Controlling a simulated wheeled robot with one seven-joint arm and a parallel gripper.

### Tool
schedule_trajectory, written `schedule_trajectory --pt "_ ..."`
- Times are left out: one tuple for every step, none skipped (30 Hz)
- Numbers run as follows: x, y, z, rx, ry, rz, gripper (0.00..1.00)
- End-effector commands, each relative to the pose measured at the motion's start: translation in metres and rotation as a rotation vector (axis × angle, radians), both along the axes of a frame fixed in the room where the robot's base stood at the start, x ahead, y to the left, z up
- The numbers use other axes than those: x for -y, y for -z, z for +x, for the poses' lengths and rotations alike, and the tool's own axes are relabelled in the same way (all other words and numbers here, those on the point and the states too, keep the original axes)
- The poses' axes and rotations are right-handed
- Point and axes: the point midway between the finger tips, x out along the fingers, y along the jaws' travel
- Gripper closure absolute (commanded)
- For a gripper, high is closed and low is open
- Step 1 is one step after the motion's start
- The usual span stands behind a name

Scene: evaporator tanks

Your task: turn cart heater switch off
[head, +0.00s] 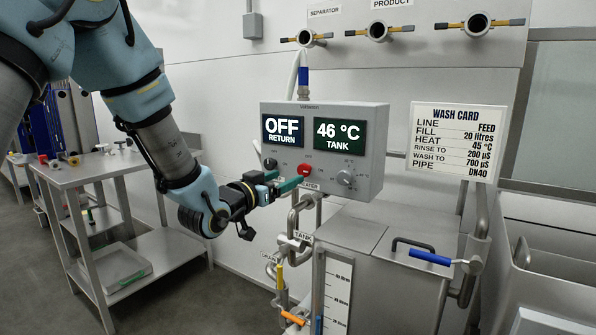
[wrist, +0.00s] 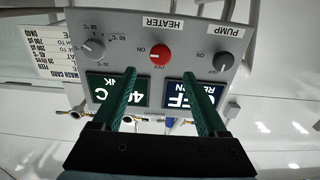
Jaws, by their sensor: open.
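The heater switch is a red knob (head: 304,169) on the front of the grey control box (head: 372,150), below the two displays. In the wrist view, which is upside down, the red knob (wrist: 160,54) sits under the HEATER label with ON and OFF marks around it. My gripper (head: 284,179) is open and empty in front of the panel, just left of the knob in the head view. In the wrist view its green fingers (wrist: 156,74) are spread to either side of the knob, and contact is not visible.
A black pump knob (head: 270,163) and a grey temperature dial (head: 346,178) flank the red knob. The displays read OFF RETURN (head: 284,130) and 46 °C TANK (head: 339,135). Pipes and a tank lid (head: 390,240) lie below. A wash card (head: 455,140) stands at right.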

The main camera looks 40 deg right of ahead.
Motion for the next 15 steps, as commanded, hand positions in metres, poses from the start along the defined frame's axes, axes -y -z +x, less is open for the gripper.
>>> schedule_trajectory --pt "0.011 -0.002 0.002 -0.001 0.002 -0.001 0.25" --pt "0.016 -0.002 0.004 -0.001 0.001 0.0 0.25" --pt "0.024 -0.002 0.006 -0.001 0.001 0.001 0.25" --pt "0.029 -0.002 0.007 -0.001 0.001 0.0 0.25" --pt "0.035 -0.002 0.009 0.0 0.001 0.0 0.25" --pt "0.042 -0.002 0.01 0.0 0.001 0.0 0.25" --pt "0.046 -0.002 0.012 -0.001 0.001 0.002 0.25" --pt "0.051 -0.002 0.013 0.0 0.0 0.001 0.25" --pt "0.056 -0.002 0.015 0.0 -0.001 0.0 0.25" --pt "0.06 -0.002 0.016 0.0 -0.001 0.001 0.25" --pt "0.063 -0.001 0.017 -0.001 -0.001 0.002 0.25" --pt "0.067 -0.001 0.018 0.0 -0.001 0.001 0.25" --pt "0.069 -0.001 0.018 -0.001 -0.001 0.002 0.25" --pt "0.071 -0.001 0.019 -0.001 -0.002 0.002 0.25" --pt "0.074 -0.001 0.02 0.0 -0.002 0.001 0.25"
